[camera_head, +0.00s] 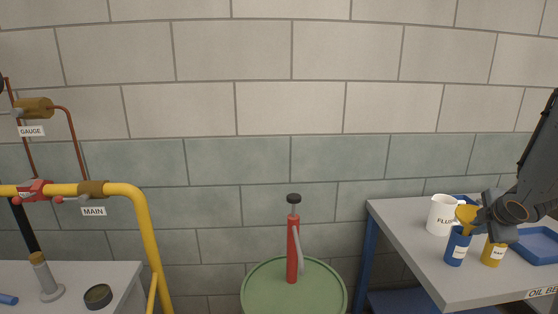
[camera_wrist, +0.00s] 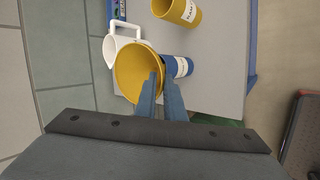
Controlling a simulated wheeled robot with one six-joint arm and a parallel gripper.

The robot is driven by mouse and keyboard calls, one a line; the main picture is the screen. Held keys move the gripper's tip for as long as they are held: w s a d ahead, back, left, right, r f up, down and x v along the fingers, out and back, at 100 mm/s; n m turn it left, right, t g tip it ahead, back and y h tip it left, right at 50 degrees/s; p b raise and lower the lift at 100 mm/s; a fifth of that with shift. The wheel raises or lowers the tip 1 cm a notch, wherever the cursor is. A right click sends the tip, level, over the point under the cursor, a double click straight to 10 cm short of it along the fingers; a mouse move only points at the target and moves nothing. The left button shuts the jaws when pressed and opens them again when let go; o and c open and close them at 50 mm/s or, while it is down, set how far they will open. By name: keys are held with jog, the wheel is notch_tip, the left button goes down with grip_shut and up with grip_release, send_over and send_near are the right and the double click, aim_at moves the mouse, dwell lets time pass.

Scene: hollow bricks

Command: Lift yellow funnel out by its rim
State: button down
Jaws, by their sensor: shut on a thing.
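The yellow funnel (camera_head: 466,213) is at the right, directly above the blue can (camera_head: 457,247), with its wide mouth up. Whether its spout is still inside the can cannot be told. My gripper (camera_head: 481,217) comes in from the right and is shut on the funnel's rim. In the wrist view, the funnel (camera_wrist: 132,73) shows its open mouth, and my gripper's fingers (camera_wrist: 156,88) meet at its right edge. The blue can (camera_wrist: 182,66) is partly hidden behind the funnel there.
A white jug (camera_head: 441,216) marked FLUSH stands close left of the funnel. A yellow can (camera_head: 493,252) stands right of the blue can. A blue tray (camera_head: 537,246) lies at the right of the grey bench (camera_head: 430,260). A green drum (camera_head: 265,290) with a red pump (camera_head: 292,249) stands further left.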

jog(key=shift+r+p, duration=2.6)
jog(key=shift+r, duration=0.1)
jog(key=shift+f, duration=0.1)
